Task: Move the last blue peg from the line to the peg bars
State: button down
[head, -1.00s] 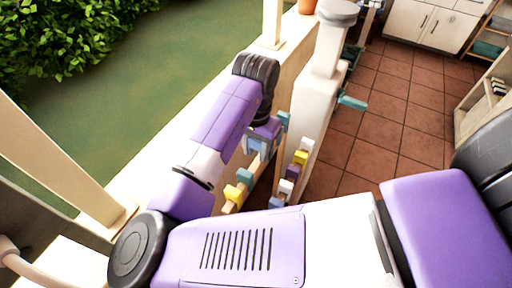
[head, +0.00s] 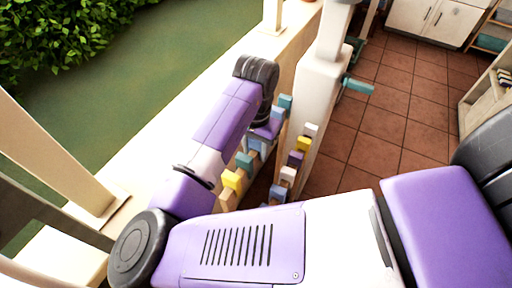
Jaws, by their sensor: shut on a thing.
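My gripper (head: 266,130) is at the far end of my purple arm, among the pegs on the left peg bar. Its fingers are mostly hidden by the wrist. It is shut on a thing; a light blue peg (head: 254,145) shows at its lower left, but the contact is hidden. On the left bar, a teal peg (head: 285,102) is beyond the gripper, and another teal peg (head: 244,160) and a yellow peg (head: 232,180) are on the near side. The right bar carries white (head: 311,129), yellow (head: 303,143), purple (head: 295,158) and blue (head: 278,192) pegs. No line is clearly visible.
A cream pillar (head: 318,95) stands just beyond the bars, with a teal bar-shaped piece (head: 358,86) sticking out to its right. A cream ledge (head: 150,165) runs along the left. The tiled floor (head: 400,120) at right is open, up to a white cabinet (head: 425,20).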

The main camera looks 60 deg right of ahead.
jog(key=c, duration=0.8)
grip_release()
jog(key=shift+r, duration=0.1)
notch_tip(320, 180, up, 8)
jog(key=p, duration=0.7)
